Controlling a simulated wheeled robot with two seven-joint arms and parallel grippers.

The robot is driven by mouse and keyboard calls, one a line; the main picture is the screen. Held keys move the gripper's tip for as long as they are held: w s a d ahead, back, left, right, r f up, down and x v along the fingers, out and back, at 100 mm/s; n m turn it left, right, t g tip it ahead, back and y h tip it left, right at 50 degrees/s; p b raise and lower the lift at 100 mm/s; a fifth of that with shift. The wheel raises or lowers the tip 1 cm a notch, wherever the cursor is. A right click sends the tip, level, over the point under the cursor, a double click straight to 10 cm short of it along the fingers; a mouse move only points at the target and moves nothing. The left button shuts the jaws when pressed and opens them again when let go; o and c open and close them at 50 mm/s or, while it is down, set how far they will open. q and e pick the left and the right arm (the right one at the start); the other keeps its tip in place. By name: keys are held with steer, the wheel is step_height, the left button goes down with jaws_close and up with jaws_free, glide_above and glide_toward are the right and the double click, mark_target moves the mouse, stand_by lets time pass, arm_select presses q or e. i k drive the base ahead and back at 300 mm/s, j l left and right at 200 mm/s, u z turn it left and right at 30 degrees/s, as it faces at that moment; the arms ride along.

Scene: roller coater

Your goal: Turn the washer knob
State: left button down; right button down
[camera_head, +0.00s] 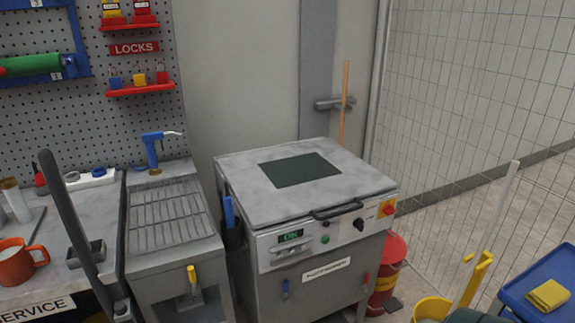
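The washer is most likely the grey cabinet (340,290) in the middle, with a closed grey lid (240,185) that has a dark panel (300,170) set in it. A black knob (359,225) sits on the right part of its front panel. To the knob's left are a green button (325,239) and a lit green display (291,236); to its right is a red button on a yellow plate (388,208). A black lid handle (337,210) is just above. Neither of my grippers can be made out in this view.
A grated sink unit (165,218) with a blue tap stands left of the washer. A dark slanted bar (68,215) rises at the left, before a bench with an orange mug (20,262).

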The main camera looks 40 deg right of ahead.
mark_target(358, 224)
steer(key=l+z, duration=0.1)
steer(key=z, duration=0.7)
steer(key=i+l+z, duration=0.1)
steer(key=z, duration=0.7)
steer(key=i+l, duration=0.05)
